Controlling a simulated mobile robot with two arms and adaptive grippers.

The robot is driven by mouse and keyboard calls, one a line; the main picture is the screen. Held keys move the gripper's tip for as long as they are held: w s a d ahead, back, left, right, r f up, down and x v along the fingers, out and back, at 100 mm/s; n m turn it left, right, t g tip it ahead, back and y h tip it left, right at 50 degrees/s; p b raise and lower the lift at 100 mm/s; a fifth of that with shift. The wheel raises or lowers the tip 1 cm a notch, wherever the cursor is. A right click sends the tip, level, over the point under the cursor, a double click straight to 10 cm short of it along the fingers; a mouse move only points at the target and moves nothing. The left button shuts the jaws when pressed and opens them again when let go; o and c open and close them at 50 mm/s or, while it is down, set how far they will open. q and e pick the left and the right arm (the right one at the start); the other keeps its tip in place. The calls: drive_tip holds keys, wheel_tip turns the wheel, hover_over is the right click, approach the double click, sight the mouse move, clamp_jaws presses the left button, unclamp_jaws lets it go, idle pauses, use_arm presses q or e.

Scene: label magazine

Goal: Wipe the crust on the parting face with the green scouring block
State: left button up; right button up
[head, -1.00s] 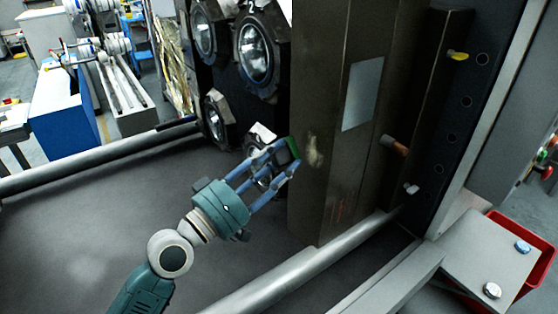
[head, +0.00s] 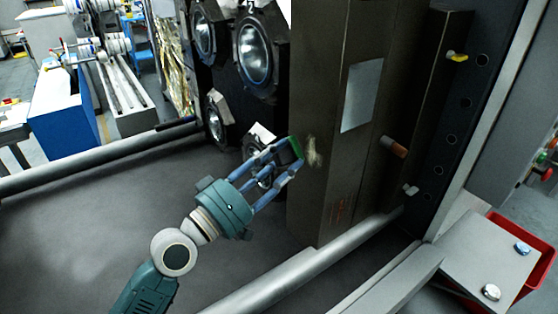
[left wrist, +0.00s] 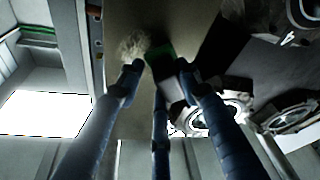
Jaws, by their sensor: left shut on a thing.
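The crust (head: 313,151) is a pale tan patch on the dark parting face (head: 320,100) of the upright mould block. It also shows in the left wrist view (left wrist: 131,46), left of the block. My left gripper (head: 292,152) is shut on the green scouring block (head: 296,147), its fingers reaching up and right towards the face. In the left wrist view the green block (left wrist: 160,52) sits between the fingertips, beside the crust. I cannot tell whether the block touches the face. My right gripper is not in view.
A silver tie bar (head: 300,272) runs below the mould block. Round dark cavities with shiny rings (head: 256,52) stand behind my gripper. An orange-brown fitting (head: 394,146) juts from the right. A red bin (head: 540,268) is at lower right. The grey bed at left is clear.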

use_arm(q)
drive_tip(key=shift+w+d, duration=0.15)
drive_tip(key=shift+d, duration=0.1)
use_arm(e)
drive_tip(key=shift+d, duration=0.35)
use_arm(q)
drive_tip(key=shift+w+d, duration=0.25)
drive_tip(key=shift+d, duration=0.15)
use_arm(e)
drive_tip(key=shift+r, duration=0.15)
use_arm(q)
drive_tip(key=shift+s, duration=0.1)
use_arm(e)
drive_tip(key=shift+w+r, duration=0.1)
